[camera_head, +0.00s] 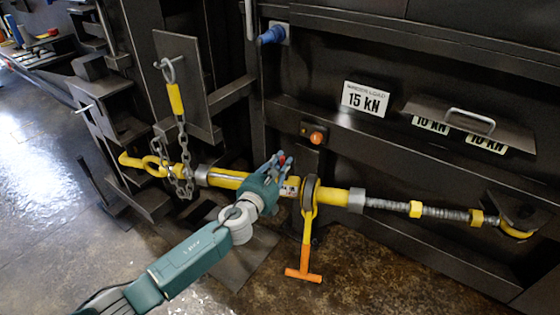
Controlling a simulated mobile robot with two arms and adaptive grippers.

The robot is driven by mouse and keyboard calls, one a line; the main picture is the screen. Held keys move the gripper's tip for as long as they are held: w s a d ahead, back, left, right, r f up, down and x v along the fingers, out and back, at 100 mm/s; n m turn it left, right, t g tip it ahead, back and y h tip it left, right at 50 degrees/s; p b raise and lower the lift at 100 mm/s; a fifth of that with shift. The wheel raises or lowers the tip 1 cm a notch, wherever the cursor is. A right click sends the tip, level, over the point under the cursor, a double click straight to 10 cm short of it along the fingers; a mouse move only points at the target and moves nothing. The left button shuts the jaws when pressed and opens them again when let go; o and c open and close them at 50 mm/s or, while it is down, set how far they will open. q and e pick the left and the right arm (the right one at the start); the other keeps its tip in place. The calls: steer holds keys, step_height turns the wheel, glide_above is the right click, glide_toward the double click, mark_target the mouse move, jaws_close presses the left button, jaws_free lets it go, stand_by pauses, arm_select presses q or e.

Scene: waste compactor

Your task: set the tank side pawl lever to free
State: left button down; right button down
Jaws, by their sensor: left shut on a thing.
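A yellow ratchet binder (333,196) spans the dark machine front. Its dark ratchet ring (309,192) sits mid-length, with a yellow handle hanging down to an orange T-grip (303,275). My left gripper (281,164) is at the binder body just left of the ring, shut on a small part there with a red tip showing between the fingers. This appears to be the tank side pawl lever; the fingers hide most of it, so its setting cannot be read. A small pale label (290,187) shows beside the gripper. My right gripper is not in view.
A chain (183,150) with a yellow link hangs from a plate near the binder's left hook (128,160). The threaded rod (445,212) runs to a right hook. An orange knob (317,138), a 15 kN sign (365,99) and a handled flap (470,121) are above.

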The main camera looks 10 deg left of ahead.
arm_select(q)
steer(key=shift+d, duration=0.1)
steer(key=c, duration=1.6)
jaws_free()
steer(key=shift+c, duration=0.2)
steer(key=shift+s, duration=0.1)
steer(key=s+a, duration=0.2)
steer(key=s, duration=0.9)
steer(key=shift+s+r, duration=0.35)
steer(key=shift+r, duration=0.1)
